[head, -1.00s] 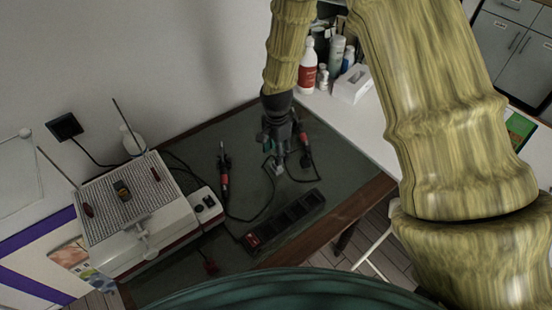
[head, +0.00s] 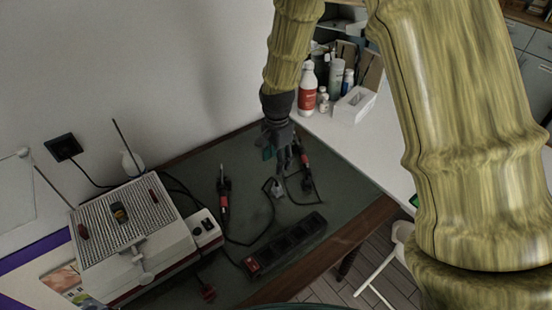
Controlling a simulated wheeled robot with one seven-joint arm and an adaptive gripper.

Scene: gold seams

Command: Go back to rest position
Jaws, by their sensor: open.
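My gripper (head: 284,160) hangs at the end of my arm over the far part of the green-topped table (head: 235,160). It points down and its fingers look apart with nothing between them. A small grey piece (head: 274,187) lies on the table just below and left of the fingertips; I cannot tell what it is. A small green thing (head: 267,153) shows beside the gripper, partly hidden by it.
A red-and-black tool (head: 223,195) and another (head: 303,165) lie on the table with cables. A power strip (head: 287,243) lies near the front edge. A white machine (head: 135,235) with upright rods stands left. Bottles (head: 307,90) and a white box (head: 355,104) stand on the white counter behind.

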